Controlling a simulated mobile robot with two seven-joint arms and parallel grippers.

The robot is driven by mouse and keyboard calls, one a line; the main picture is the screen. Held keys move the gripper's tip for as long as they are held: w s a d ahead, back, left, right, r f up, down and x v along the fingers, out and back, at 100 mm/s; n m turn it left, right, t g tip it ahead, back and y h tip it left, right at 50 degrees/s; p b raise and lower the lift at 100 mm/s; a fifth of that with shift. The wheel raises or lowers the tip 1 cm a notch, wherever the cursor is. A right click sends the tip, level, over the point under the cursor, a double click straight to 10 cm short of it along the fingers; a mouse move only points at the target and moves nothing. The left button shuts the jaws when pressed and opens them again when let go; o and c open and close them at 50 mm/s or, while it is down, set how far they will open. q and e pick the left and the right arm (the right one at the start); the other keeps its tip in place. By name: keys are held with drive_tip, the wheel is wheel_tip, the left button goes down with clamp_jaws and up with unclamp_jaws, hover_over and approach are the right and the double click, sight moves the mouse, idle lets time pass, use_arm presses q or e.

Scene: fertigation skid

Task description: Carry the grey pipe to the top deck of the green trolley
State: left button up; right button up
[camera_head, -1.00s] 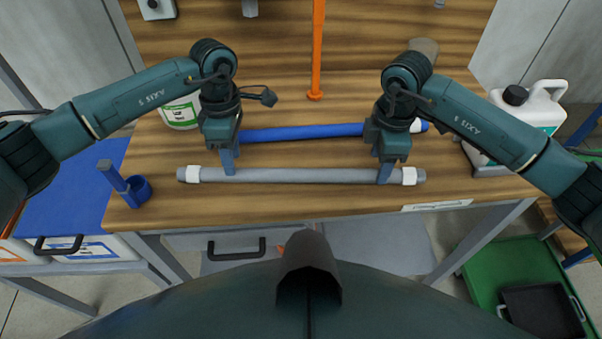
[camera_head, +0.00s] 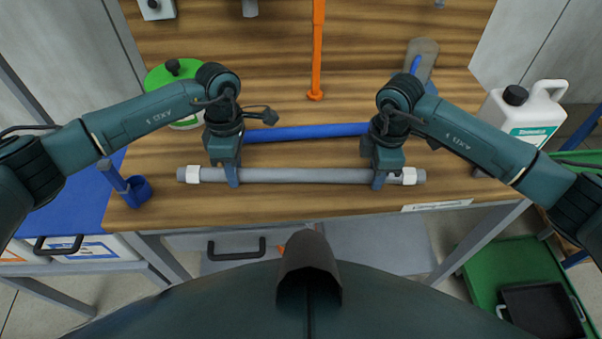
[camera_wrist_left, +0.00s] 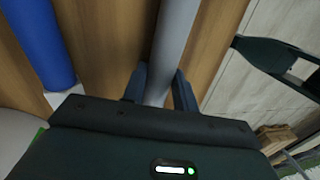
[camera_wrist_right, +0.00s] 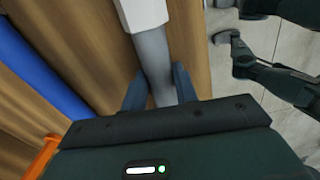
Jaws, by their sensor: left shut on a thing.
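The grey pipe (camera_head: 290,175) lies level along the front of the wooden bench, with a white band near each end. My left gripper (camera_head: 232,180) is shut on the pipe near its left band; the left wrist view shows the pipe (camera_wrist_left: 175,35) between the fingers. My right gripper (camera_head: 379,182) has its fingers on either side of the pipe near its right band, but I cannot tell whether they grip it. A green deck (camera_head: 500,255) shows at the lower right, and another green surface (camera_head: 585,158) is partly hidden behind my right arm; which is the trolley's top is unclear.
A blue pipe (camera_head: 305,132) lies behind the grey one. A green-lidded tub (camera_head: 165,75), a white jug (camera_head: 530,110) and a blue holder (camera_head: 138,190) are around the bench. A black crate (camera_head: 540,310) sits on the lower-right green deck.

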use_arm(q)
clamp_jaws()
use_arm(e)
drive_tip(key=c, duration=0.3)
clamp_jaws()
use_arm(q)
drive_tip(key=shift+r, duration=0.25)
use_arm(e)
drive_tip(key=shift+r, duration=0.25)
